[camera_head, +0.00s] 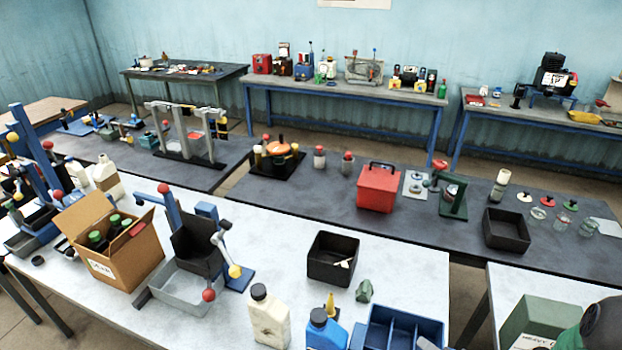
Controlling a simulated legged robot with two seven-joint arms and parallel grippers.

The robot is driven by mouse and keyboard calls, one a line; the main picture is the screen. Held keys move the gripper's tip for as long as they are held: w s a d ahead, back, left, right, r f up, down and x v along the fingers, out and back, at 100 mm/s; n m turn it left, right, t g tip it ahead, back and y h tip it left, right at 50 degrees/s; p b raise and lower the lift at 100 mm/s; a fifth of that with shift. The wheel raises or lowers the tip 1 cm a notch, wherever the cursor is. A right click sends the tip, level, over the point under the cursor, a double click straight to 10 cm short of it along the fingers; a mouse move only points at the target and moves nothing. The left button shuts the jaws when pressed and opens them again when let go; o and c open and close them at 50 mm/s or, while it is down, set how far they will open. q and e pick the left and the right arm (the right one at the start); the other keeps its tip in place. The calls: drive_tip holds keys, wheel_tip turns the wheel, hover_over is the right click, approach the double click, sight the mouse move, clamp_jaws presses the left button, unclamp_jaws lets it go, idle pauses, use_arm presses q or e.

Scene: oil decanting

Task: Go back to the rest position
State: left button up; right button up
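Neither of my grippers shows in the head view. A cream bottle with a dark cap (268,317) stands upright at the front of the white table (345,218). To its right are a blue bottle with a dark cap (325,331) and a small yellow funnel-like piece (331,306). A blue divided tray (402,328) is cut off by the bottom edge. A blue stand with a grey metal tray (186,289) and a dark tilted bin (196,243) is left of the cream bottle.
An open cardboard box (127,262) with dark bottles stands at left. A black bin (333,258) and a small green item (364,291) lie mid-table. A green box (541,318) is at lower right. A red box (378,187) stands on the dark table behind.

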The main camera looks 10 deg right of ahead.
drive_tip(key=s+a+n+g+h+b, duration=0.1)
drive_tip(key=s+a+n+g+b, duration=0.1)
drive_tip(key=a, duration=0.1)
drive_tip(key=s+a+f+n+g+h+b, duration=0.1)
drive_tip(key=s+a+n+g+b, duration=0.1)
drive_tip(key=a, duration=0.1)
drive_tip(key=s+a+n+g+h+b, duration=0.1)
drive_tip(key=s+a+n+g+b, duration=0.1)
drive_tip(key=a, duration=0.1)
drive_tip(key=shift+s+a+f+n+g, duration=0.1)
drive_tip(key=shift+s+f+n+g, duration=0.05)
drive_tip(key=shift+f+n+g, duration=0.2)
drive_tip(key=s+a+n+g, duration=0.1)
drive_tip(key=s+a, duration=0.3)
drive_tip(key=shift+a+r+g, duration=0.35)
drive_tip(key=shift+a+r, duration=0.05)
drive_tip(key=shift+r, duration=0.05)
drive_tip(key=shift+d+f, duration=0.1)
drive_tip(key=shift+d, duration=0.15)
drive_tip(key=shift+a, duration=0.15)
